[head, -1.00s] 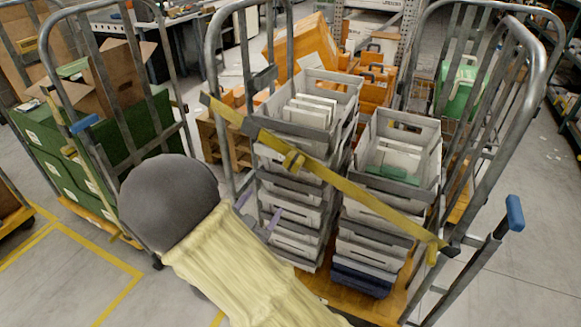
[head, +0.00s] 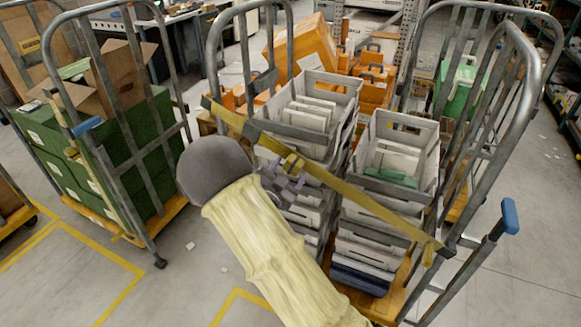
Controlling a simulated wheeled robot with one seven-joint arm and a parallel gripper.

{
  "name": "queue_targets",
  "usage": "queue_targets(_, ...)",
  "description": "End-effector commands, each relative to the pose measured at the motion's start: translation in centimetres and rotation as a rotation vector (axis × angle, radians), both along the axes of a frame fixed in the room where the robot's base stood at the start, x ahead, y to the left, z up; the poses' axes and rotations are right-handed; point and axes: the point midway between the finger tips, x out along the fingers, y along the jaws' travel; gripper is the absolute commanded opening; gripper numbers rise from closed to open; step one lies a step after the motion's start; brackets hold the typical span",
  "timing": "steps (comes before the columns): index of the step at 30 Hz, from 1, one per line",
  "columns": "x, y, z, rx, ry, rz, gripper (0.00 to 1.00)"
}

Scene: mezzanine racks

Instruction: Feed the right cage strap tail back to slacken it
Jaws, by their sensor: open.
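A yellow strap (head: 375,207) runs slantwise across the front of the right cage (head: 523,75), from its left post down to its right post. My forearm and wrist partly hide the fingers. I cannot tell whether they touch the strap or whether a tail lies between them.
Two stacks of grey crates (head: 345,232) stand behind the strap on the cage's orange base. A blue-ended handle (head: 510,214) sticks out at right. Another cage with green crates (head: 150,150) stands at left. Floor between the cages is mostly clear.

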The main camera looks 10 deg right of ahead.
Motion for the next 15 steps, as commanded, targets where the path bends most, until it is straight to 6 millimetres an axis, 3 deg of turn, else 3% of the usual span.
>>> queue_targets(4,1.05,-0.78,0.03,0.001,0.001,0.000,0.67)
queue_targets(13,1.21,-0.87,-0.03,0.000,0.000,0.001,0.67)
queue_targets(15,1.20,-0.87,-0.03,0.000,0.000,0.001,0.54)
